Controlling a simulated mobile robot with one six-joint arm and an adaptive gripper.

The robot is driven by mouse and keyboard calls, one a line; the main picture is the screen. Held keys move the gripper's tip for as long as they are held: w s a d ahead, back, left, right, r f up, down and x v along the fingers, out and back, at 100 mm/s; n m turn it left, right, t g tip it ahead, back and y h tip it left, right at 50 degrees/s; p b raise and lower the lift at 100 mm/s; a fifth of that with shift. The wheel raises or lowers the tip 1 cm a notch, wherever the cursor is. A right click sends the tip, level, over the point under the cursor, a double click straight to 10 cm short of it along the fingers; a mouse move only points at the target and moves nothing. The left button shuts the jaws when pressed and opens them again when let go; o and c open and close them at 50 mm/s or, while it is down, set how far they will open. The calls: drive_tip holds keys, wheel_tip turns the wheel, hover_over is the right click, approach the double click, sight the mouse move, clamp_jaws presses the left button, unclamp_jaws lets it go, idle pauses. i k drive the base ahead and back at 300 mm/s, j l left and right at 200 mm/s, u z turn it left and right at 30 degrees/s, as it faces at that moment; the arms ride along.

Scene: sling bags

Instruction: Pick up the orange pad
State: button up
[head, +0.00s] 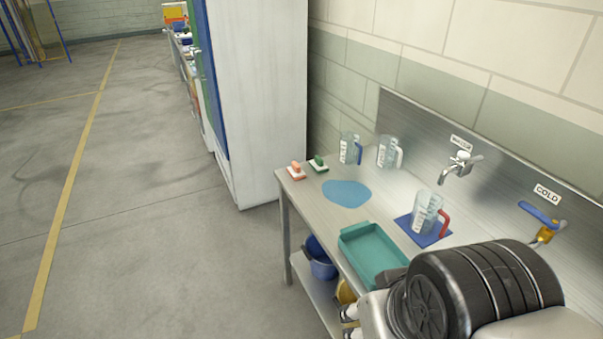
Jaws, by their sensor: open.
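My gripper is not in view. A large black and grey part of my own arm fills the bottom right and hides the near end of the counter.
Behind the pads stand a blue-handled jug (349,149) and a white-handled jug (388,153). A blue patch (346,193), a teal tray (372,252) and a red-handled jug (425,212) on a blue mat are nearer. A tall white cabinet (262,100) stands beyond. Floor at left is clear.

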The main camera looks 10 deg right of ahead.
sight(295, 171)
drive_tip(key=i+j+z, duration=0.15)
drive_tip(key=z, duration=0.25)
drive_tip(key=i+j+z, duration=0.25)
drive_tip(key=z, duration=0.15)
drive_tip(key=i+j+z, duration=0.4)
drive_tip(key=j+z, duration=0.25)
drive_tip(key=z, duration=0.15)
drive_tip(key=i+j, duration=0.15)
drive_tip(key=j, duration=0.25)
drive_tip(key=i+j, duration=0.1)
drive_tip(key=j, duration=0.35)
drive_tip(key=i+j+z, duration=0.1)
drive_tip(key=j, duration=0.3)
drive_tip(key=i+j, duration=0.15)
drive_tip(key=j, duration=0.3)
drive_tip(key=i+j, duration=0.1)
drive_tip(key=j, duration=0.3)
drive_tip(key=z, duration=0.05)
